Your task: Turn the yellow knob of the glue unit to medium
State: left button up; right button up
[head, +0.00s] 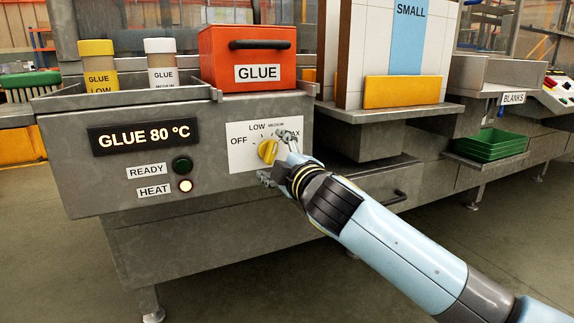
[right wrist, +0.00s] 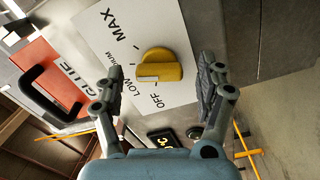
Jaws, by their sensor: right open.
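The yellow knob (head: 267,151) sits on a white dial plate (head: 240,158) on the grey front of the glue unit. The dial is marked OFF, LOW, MEDIUM and MAX. In the right wrist view the knob (right wrist: 165,62) shows a pale mark at its left end, on the side of the LOW and MEDIUM labels; its exact setting is hard to read. My right gripper (head: 277,158) is open in front of the dial, one finger on each side of the knob. In the right wrist view its fingers (right wrist: 165,75) are apart with visible gaps to the knob. My left gripper is out of view.
The HEAT lamp (head: 185,185) is lit; the READY lamp (head: 182,165) looks dark green. A red GLUE box (head: 220,70) and two glue bottles stand above. A ledge juts out right of the dial.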

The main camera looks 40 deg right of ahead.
jog(key=v, duration=1.1)
jog(key=shift+d, duration=0.1)
